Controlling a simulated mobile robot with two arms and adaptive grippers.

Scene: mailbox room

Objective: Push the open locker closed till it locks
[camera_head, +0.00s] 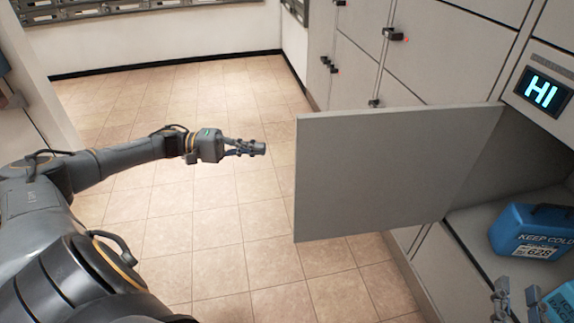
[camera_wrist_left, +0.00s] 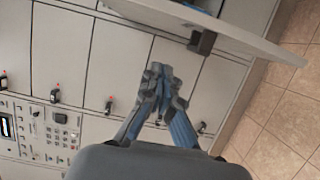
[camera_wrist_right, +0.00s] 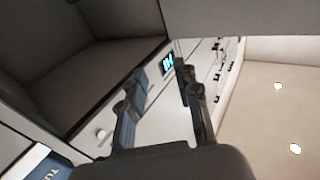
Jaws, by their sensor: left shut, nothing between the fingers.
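The open locker door (camera_head: 390,172), a flat grey panel, stands swung out from the locker wall in the middle of the head view. Its open compartment (camera_head: 463,226) is behind it at the right. My left gripper (camera_head: 262,148) is shut and empty, left of the door's free edge and apart from it. In the left wrist view the door (camera_wrist_left: 255,42) shows edge-on with a dark latch (camera_wrist_left: 202,41), beyond the closed fingers (camera_wrist_left: 160,82). My right gripper (camera_head: 515,302) is at the lower right, open and empty; its spread fingers show in the right wrist view (camera_wrist_right: 160,85).
A blue box marked KEEP COLD (camera_head: 530,232) sits inside the compartment. Another blue box (camera_head: 560,302) is by my right gripper. A lit HI screen (camera_head: 543,92) is above right. Closed lockers (camera_head: 440,50) line the wall. Tiled floor (camera_head: 215,260) left of the door is clear.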

